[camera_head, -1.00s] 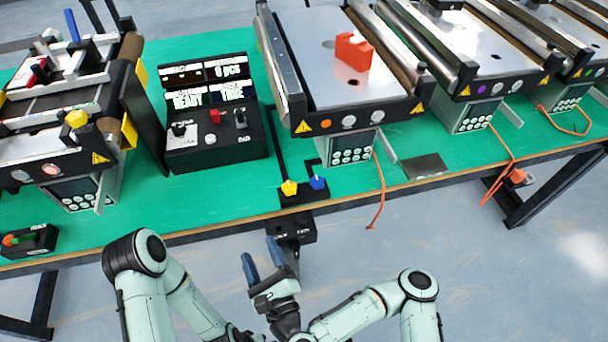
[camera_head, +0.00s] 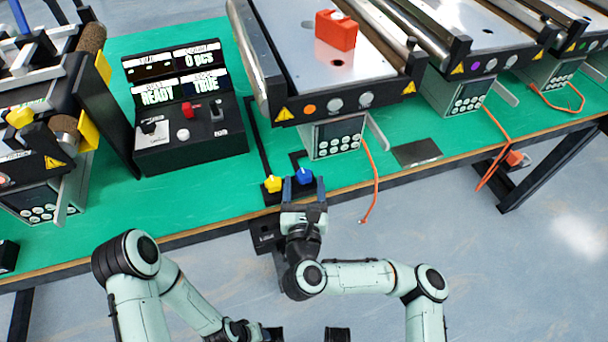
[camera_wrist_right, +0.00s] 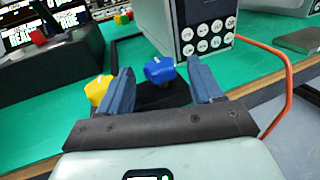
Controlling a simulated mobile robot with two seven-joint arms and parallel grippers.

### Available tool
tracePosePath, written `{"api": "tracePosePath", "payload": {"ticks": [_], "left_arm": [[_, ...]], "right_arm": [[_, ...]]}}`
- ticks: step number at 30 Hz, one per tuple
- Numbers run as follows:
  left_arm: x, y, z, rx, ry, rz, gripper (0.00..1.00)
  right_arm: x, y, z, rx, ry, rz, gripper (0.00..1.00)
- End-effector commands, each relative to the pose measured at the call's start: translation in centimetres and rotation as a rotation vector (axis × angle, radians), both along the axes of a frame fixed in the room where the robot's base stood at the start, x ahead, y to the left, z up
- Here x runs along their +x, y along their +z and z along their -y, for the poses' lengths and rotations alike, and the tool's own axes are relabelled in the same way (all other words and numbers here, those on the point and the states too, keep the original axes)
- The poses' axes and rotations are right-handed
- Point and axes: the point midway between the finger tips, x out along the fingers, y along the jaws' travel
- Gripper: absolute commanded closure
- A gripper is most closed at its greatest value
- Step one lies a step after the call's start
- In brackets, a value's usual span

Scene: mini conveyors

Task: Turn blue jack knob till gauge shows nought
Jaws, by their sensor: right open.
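The blue jack knob (camera_head: 304,176) sits beside a yellow knob (camera_head: 272,184) near the front edge of the green table. My right gripper (camera_head: 304,187) is open, with one finger on each side of the blue knob. In the right wrist view the blue knob (camera_wrist_right: 159,70) stands between the two blue fingers, with gaps showing on both sides, and the yellow knob (camera_wrist_right: 98,91) is just outside the left finger. I cannot make out a jack gauge reading. My left arm shows at the lower left, but its gripper is not clearly in view.
A black control box (camera_head: 190,140) with lit displays stands behind and left of the knobs. A conveyor carries a red block (camera_head: 336,31), with a keypad unit (camera_head: 336,138) under its front. An orange cable (camera_head: 370,185) hangs over the table edge to the right.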

Motion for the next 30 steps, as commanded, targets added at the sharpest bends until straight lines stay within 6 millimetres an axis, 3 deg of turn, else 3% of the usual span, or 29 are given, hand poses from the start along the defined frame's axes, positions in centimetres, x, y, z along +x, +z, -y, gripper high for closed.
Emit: {"api": "tracePosePath", "payload": {"ticks": [7, 18, 23, 30], "left_arm": [[0.6, -0.5, -0.3, 0.007, 0.007, 0.015, 0.57], [0.7, -0.5, -0.3, 0.008, 0.008, 0.018, 0.57], [0.7, -0.5, -0.3, 0.008, 0.008, 0.018, 0.57], [0.6, -0.4, -0.3, 0.007, 0.007, 0.015, 0.57]], "right_arm": [[3.0, 0.0, 0.0, -0.001, 0.000, 0.000, 0.34], [3.5, 0.0, -0.1, -0.001, 0.002, 0.001, 0.34], [3.5, 0.0, 0.0, -0.002, 0.002, 0.000, 0.86], [3.5, 0.0, 0.0, -0.002, 0.011, 0.000, 0.86]]}}
